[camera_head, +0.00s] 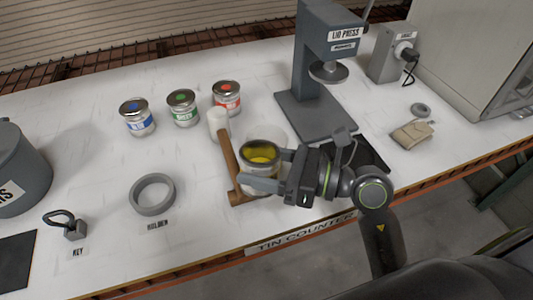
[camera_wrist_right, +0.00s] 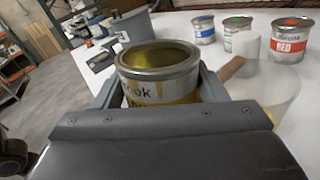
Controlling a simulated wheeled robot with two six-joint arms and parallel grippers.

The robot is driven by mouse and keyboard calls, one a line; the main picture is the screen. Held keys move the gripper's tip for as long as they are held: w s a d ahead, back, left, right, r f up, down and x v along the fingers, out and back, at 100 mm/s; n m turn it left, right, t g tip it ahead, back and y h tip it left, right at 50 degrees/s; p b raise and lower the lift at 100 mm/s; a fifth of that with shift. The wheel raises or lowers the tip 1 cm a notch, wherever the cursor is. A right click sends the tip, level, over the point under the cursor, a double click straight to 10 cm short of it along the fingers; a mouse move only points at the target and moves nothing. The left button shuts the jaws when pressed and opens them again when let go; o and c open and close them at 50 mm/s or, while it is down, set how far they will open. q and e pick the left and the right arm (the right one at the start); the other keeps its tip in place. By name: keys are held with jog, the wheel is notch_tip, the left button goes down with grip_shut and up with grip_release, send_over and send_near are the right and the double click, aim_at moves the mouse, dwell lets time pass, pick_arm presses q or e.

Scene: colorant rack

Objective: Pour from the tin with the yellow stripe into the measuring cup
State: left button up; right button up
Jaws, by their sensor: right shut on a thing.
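The tin with the yellow stripe (camera_head: 259,148) is lidless, with yellow colorant inside. My right gripper (camera_head: 262,169) is shut around its sides. In the right wrist view the tin (camera_wrist_right: 158,72) stands close to upright between the fingers, with a yellow band low on its label. A pale, translucent round vessel, apparently the measuring cup (camera_head: 274,132), is partly hidden behind the tin. In the right wrist view the cup (camera_wrist_right: 283,92) is at the right, beside the gripper. I cannot tell how high the tin is above the counter. My left gripper is not in view.
A mallet with a wooden handle (camera_head: 229,160) lies close left of the tin. Blue (camera_head: 138,118), green (camera_head: 183,109) and red (camera_head: 227,97) tins stand behind. The lid press (camera_head: 305,110) stands behind right.

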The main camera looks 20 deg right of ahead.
aim_at(259, 156)
jog(key=shift+s+a+f+n+b, duration=0.25)
jog(key=shift+s+f+n+b, duration=0.2)
jog(key=shift+n+b, duration=0.4)
jog(key=shift+s+a+r+n+b, duration=0.1)
jog(key=shift+s+n+b, duration=0.15)
jog(key=shift+b, duration=0.2)
notch_tip(259, 156, up, 5)
jog(key=p, duration=0.5)
jog(key=shift+r, duration=0.1)
